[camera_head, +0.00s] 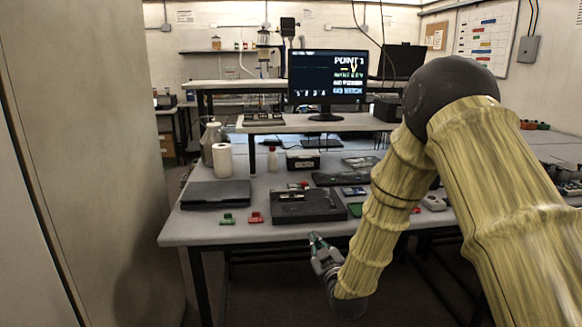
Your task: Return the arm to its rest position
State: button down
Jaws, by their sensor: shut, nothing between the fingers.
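My arm, in a wrinkled yellow cover with a dark joint at the top, fills the right side of the head view. It bends over and hangs down in front of the workbench (215,231). My gripper (315,238) is at the lower middle, just off the bench's front edge, with its fingers pointing up and towards the bench. It is shut and empty. A dark flat box (315,207) lies on the bench just beyond the fingertips. The arm hides part of the bench's right side.
A green piece (227,219) and a red piece (256,217) lie near the front edge. A closed black laptop (216,194), a white roll (222,160) and a monitor (328,77) stand behind. A tall beige panel (95,150) closes off the left. Floor below the bench is dark.

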jog(key=s+d+f+m+g+h+p, duration=0.15)
jog(key=s+d+f+g, duration=0.3)
jog(key=s+f, duration=0.8)
jog(key=s+d+f+m+g+h, duration=0.25)
jog(key=s+d+f+g, duration=0.2)
jog(key=s+f, duration=0.8)
jog(key=s+d+f+m+g, duration=0.1)
jog(key=s+d+f+g, duration=0.1)
jog(key=s, duration=0.7)
jog(key=s+d+f+m+g, duration=0.1)
jog(key=s+f+g, duration=0.3)
jog(key=s, duration=0.6)
jog(key=s+d+f+m+g, duration=0.2)
jog(key=s+f, duration=0.4)
jog(key=s, duration=0.3)
jog(key=shift+s+d+f+g+h+p, duration=0.25)
jog(key=shift+d+g+h+p, duration=0.2)
jog(key=shift+d, duration=0.2)
